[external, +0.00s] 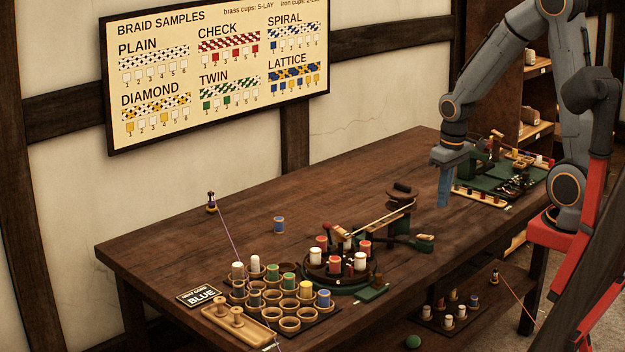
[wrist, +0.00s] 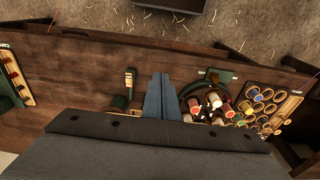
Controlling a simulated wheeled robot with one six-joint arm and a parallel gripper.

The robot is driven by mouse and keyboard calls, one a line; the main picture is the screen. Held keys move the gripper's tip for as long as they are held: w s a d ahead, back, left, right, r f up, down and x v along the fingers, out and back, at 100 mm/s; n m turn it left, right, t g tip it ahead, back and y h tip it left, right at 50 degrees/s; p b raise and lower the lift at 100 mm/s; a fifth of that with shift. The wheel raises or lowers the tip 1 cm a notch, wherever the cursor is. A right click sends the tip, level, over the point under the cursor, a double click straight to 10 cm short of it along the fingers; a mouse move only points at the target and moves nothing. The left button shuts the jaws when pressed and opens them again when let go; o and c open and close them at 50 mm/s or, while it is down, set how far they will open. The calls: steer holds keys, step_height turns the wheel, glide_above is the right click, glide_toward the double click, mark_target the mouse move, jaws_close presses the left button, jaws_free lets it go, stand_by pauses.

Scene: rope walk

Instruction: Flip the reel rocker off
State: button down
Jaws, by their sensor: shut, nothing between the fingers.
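The braiding machine (external: 345,287) stands on the table with a ring of red and white bobbins and a wooden post behind it. A small green plate (external: 373,291) is at its front edge; it also shows in the wrist view (wrist: 219,75). This may carry the reel rocker, but the rocker and its position are too small to tell. My gripper (external: 443,205) is shut and empty, pointing down above the table, right of the machine and apart from it. In the wrist view my gripper's fingers (wrist: 163,82) are together, left of the bobbins.
Another green station (external: 505,178) is at the far right. The table's back middle is mostly clear.

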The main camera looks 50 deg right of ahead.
mark_target(428, 236)
steer(key=w+d+f+g+b, duration=0.1)
steer(key=w+d+b, duration=0.1)
steer(key=w+d, duration=0.2)
steer(key=w+d+g+b, duration=0.2)
steer(key=w+d, duration=0.2)
steer(key=w, duration=0.5)
steer(key=shift+w+d+f+g, duration=0.3)
steer(key=shift+w+d+f, duration=0.05)
steer(key=p+x, duration=0.4)
steer(key=x, duration=1)
steer(key=shift+s, duration=0.1)
